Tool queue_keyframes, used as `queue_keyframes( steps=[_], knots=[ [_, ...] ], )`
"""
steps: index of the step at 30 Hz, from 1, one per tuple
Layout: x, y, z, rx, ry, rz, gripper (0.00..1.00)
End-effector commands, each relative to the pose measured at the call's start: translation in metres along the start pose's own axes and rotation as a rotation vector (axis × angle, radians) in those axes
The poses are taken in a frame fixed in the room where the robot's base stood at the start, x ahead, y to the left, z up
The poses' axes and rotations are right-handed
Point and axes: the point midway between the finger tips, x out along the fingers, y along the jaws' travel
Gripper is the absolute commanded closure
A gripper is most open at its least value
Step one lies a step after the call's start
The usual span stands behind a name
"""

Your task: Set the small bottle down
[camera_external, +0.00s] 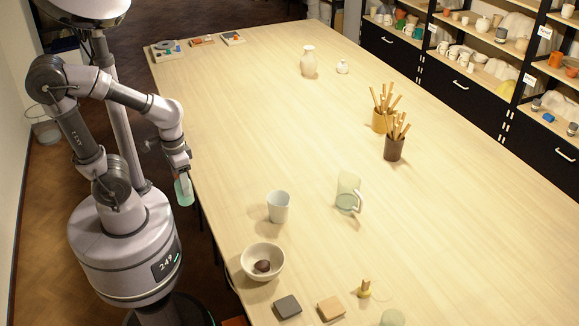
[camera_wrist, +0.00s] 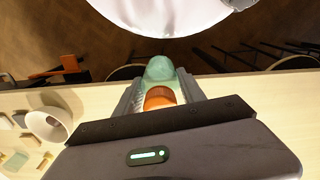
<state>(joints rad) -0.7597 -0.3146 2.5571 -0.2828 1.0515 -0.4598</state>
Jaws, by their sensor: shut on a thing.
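The small bottle (camera_wrist: 160,69) is pale green and see-through, with an orange cap, in the wrist view. My gripper (camera_wrist: 160,88) is shut on it, one finger on each side. In the external view the green bottle (camera_external: 184,192) hangs below my gripper (camera_external: 181,174), at the left edge of the wooden table (camera_external: 260,130). It appears to be out over the floor, clear of the tabletop. The orange cap is hidden in that view.
A white bowl (camera_external: 262,259) with a dark lump, a pale cup (camera_external: 278,206) and a glass mug (camera_external: 348,192) stand on the near half. Small blocks (camera_external: 288,306) lie at the front. Two brush pots (camera_external: 394,149) stand further right. The table's left middle is clear.

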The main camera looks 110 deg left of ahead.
Motion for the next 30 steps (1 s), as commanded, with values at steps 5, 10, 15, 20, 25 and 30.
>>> queue_keyframes(
  steps=[5,10,15,20,25,30],
  knots=[
    [-0.009,-0.002,-0.010,-0.010,-0.003,0.000,0.97],
    [-0.026,-0.013,-0.069,-0.049,-0.007,0.000,0.97],
    [-0.022,-0.036,-0.135,-0.091,-0.006,0.000,0.97],
    [-0.008,-0.053,-0.169,-0.109,-0.001,0.000,0.97],
    [0.003,-0.054,-0.217,-0.110,0.002,0.000,0.97],
    [0.009,-0.053,-0.277,-0.109,0.001,0.000,0.97]
  ],
)
